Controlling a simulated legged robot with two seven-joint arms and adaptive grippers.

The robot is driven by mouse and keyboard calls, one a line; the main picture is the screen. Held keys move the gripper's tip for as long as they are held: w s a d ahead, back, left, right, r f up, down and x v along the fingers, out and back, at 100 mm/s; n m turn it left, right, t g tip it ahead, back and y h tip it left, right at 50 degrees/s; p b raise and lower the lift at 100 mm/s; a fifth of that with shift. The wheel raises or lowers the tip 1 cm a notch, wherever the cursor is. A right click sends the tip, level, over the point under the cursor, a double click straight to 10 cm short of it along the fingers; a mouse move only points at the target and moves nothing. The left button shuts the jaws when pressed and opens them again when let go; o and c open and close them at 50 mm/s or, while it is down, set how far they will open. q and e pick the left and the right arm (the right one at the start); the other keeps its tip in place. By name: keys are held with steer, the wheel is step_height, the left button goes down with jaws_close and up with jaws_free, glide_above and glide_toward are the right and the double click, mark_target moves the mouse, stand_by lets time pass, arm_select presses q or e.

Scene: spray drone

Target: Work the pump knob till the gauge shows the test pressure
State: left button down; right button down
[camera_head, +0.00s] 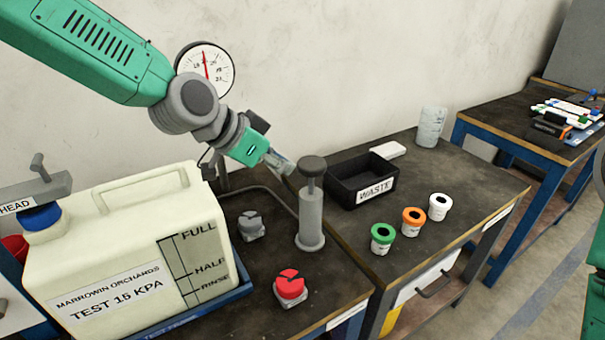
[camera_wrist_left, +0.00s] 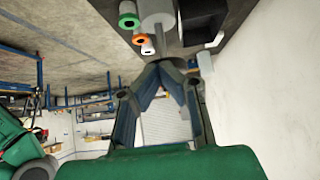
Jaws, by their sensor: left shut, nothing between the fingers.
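The pump (camera_head: 311,218) is a grey upright cylinder on the dark bench, with a dark round knob (camera_head: 313,164) on a short rod. The rod shows between knob and cylinder. The round white gauge (camera_head: 205,70) is on the wall side, partly behind my left arm. Its red needle points almost straight up; its numbers are too small to read surely. My left gripper (camera_head: 287,166) is shut and empty, just left of the knob; I cannot tell if they touch. Its fingertips meet in the left wrist view (camera_wrist_left: 161,66). My right gripper is out of view.
A cream tank (camera_head: 130,250) labelled TEST 15 KPA stands left. A red valve knob (camera_head: 290,284) and a grey one (camera_head: 251,225) are near the pump. Right are a black WASTE bin (camera_head: 345,190) and green (camera_head: 383,238), orange (camera_head: 413,221) and white (camera_head: 439,207) caps.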

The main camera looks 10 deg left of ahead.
arm_select(q)
steer(key=v, duration=0.4)
steer(key=shift+a+r, duration=0.1)
steer(key=shift+r, duration=0.2)
stand_by(0.4)
stand_by(0.5)
